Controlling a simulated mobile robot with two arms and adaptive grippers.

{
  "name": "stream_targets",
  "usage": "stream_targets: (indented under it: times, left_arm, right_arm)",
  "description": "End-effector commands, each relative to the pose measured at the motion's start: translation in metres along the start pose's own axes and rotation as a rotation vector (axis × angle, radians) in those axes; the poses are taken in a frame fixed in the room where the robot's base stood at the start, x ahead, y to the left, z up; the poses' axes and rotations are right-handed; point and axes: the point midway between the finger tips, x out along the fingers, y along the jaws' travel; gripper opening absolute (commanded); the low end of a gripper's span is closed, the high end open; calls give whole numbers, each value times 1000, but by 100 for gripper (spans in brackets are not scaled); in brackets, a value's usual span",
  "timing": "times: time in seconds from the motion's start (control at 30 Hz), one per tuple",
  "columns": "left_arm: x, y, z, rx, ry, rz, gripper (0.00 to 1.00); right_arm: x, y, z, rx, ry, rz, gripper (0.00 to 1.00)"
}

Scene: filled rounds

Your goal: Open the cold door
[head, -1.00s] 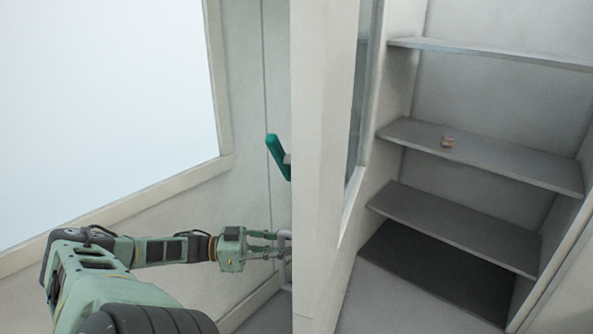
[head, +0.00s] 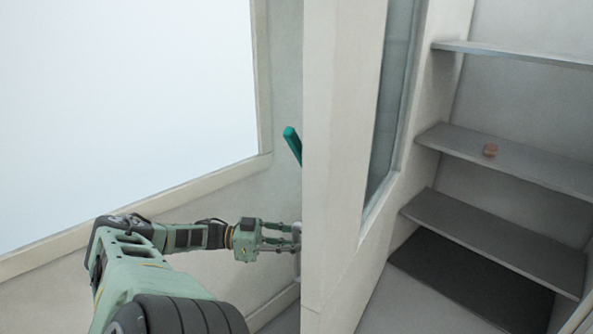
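The cold door (head: 335,170) appears as a pale framed panel with a glass pane (head: 393,120), standing open at a steep angle in the middle of the head view. Shelves show past it on the right. My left gripper (head: 290,238) is at the door's left edge, level with a small grey upright bar that looks like a handle (head: 297,265). Its fingers reach toward that bar, and the tips are partly hidden, so their closure is unclear. My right gripper is not in view.
A teal lever (head: 292,143) shows left of the door edge. A large bright framed window (head: 130,110) is at left.

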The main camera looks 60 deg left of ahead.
Motion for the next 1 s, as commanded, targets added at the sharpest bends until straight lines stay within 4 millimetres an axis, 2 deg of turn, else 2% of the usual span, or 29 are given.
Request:
stream_targets:
  times: [0.1, 0.4, 0.53, 0.67, 0.9, 1.0]
  left_arm:
    - [0, -1, -2, 2, 3, -1, 34]
    - [0, -2, -4, 5, 7, -3, 34]
    - [-9, -3, -3, 5, 6, -5, 34]
    - [-32, -3, -2, 4, 4, -8, 34]
    - [-85, -3, -2, 7, 5, -9, 34]
    - [-100, -3, -2, 5, 7, -8, 34]
  right_arm:
    - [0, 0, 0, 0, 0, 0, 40]
    - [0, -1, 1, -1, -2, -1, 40]
    - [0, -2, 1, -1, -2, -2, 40]
    - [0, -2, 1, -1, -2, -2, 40]
    - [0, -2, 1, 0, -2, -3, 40]
    - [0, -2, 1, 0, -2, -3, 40]
